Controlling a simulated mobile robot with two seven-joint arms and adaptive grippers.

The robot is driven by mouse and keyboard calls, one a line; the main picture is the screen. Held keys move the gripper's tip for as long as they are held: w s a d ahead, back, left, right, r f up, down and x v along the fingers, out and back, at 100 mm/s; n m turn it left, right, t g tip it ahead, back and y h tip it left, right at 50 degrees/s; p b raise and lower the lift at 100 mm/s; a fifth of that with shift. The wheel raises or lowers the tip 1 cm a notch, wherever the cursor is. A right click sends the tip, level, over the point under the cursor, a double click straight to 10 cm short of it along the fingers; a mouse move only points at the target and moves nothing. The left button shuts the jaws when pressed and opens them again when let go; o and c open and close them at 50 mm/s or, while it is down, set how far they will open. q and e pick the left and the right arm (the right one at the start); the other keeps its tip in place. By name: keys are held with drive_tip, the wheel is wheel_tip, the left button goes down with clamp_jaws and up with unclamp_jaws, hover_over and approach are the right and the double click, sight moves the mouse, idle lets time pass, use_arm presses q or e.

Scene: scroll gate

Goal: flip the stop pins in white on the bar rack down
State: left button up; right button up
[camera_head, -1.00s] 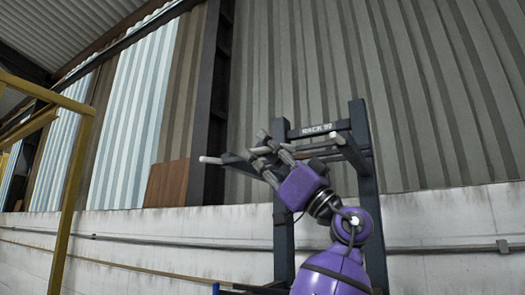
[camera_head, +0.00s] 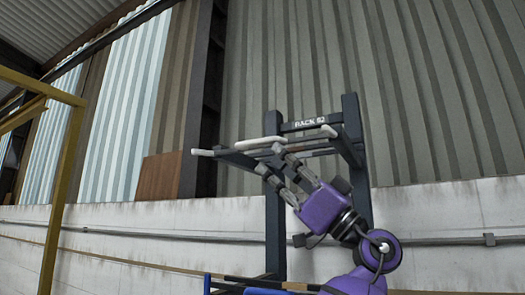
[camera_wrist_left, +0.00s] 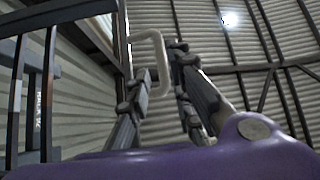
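The dark bar rack (camera_head: 355,150) stands against the wall, with its arms reaching out towards the left in the head view. A white stop pin (camera_head: 258,143) shows just above my left gripper. Two other white tips show, one at the far left end (camera_head: 203,152) and one near the right arm's end (camera_head: 328,131). My left gripper (camera_head: 272,160) is just below the rack arms. In the left wrist view a white bent pin (camera_wrist_left: 151,36) stands up between its two spread fingers (camera_wrist_left: 158,75). Whether a finger touches the pin I cannot tell. My right gripper is not in view.
A yellow frame (camera_head: 62,180) stands at the left. Behind the rack are a low white wall (camera_head: 440,215) with a pipe (camera_head: 150,233) and corrugated panels. Blue and dark bars (camera_head: 262,280) lie low near the rack's foot. Open space lies left of the rack.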

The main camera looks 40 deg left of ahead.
use_arm(q)
drive_tip(key=shift+v, duration=2.25)
